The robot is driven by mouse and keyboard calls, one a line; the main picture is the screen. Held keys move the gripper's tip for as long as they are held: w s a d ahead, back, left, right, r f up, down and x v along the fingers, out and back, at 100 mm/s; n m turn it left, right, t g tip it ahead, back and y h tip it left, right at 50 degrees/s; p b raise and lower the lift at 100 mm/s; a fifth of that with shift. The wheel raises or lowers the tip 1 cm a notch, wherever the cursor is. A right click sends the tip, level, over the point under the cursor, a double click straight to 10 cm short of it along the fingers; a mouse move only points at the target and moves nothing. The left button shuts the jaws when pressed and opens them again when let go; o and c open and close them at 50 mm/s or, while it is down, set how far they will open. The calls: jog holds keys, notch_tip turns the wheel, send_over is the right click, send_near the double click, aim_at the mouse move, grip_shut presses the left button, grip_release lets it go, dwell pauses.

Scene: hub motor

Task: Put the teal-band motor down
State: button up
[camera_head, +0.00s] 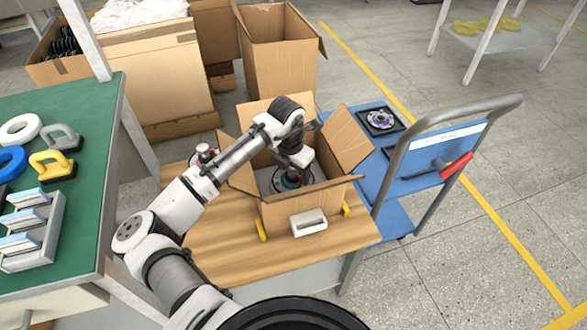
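The teal-band motor (283,184) is a dark round part with a teal edge, low inside an open cardboard box (285,215) on a small wooden table. My arm reaches over the box's left side, and my gripper (297,166) points down into the box, right at the top of the motor. The fingers are small and partly hidden, so I cannot tell whether they grip the motor. I also cannot tell whether the motor rests fully on the box floor.
The box flaps stand open around my wrist. A white tray-like part (308,222) and yellow pieces (262,230) are at the box's front. A blue cart (395,222) with a grey handle stands right.

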jog(key=r, duration=0.8)
jog(key=s+a+r, duration=0.1)
jog(key=r, duration=0.3)
jog(key=shift+r, duration=0.1)
